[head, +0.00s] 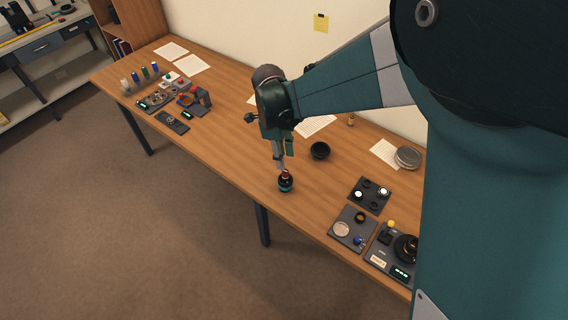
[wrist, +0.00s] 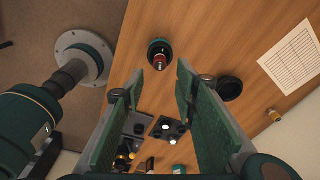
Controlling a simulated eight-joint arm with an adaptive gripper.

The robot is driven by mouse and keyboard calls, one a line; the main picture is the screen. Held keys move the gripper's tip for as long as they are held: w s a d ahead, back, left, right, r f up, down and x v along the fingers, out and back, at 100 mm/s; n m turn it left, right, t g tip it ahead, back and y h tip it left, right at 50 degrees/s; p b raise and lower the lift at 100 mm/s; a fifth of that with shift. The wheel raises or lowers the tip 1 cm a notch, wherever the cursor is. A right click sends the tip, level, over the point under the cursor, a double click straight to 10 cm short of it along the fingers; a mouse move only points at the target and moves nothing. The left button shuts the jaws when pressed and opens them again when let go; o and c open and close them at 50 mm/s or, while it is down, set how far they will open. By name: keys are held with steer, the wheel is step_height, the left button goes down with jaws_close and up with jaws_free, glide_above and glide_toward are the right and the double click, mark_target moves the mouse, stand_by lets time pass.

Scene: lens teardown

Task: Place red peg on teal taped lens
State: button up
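The teal taped lens (head: 285,187) is a short dark cylinder with a teal band, upright near the table's front edge. In the wrist view the lens (wrist: 153,46) shows as a dark round shape beyond my fingertips. The red peg (head: 286,174) is at the top of the lens; it also shows as a small red piece within the lens outline in the wrist view (wrist: 159,61). How it is seated is too small to tell. My gripper (head: 281,165) is just above the lens and peg. Its fingers are spread apart in the wrist view (wrist: 160,72), with nothing between them.
A black bowl (head: 320,150) stands to the right of my gripper. Dark trays (head: 353,229) with small parts lie at the right, and colored bottles and devices (head: 157,100) at the far left. Bare wood (head: 222,140) lies left of the lens.

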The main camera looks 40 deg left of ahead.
steer(key=shift+s+a+r, duration=0.1)
steer(key=shift+a+r, duration=0.1)
steer(key=shift+r, duration=1.65)
steer(key=w+d+r+n+t+y, duration=0.1)
steer(key=w+d+r+n, duration=0.3)
steer(key=d, duration=0.7)
steer(key=w+d+r+y, duration=0.1)
steer(key=d+r, duration=0.6)
steer(key=d, duration=0.5)
steer(key=w+d+r+n+t, duration=0.1)
steer(key=w+d+r+n, duration=0.3)
steer(key=d, duration=0.7)
steer(key=s+d+n+t, duration=0.1)
steer(key=s+d, duration=0.3)
steer(key=d, duration=0.5)
steer(key=s+d+r+n+t, duration=0.1)
steer(key=s+d, duration=0.3)
steer(key=d, duration=0.5)
steer(key=s+d+r+n+t, duration=0.1)
steer(key=s+d+n+t, duration=0.1)
steer(key=s+d, duration=0.3)
steer(key=d+n, duration=0.1)
steer(key=d, duration=0.3)
steer(key=shift+d+r+n+t+h, duration=0.15)
steer(key=shift+d+n+t+h, duration=0.05)
steer(key=shift+n+t+h, duration=0.1)
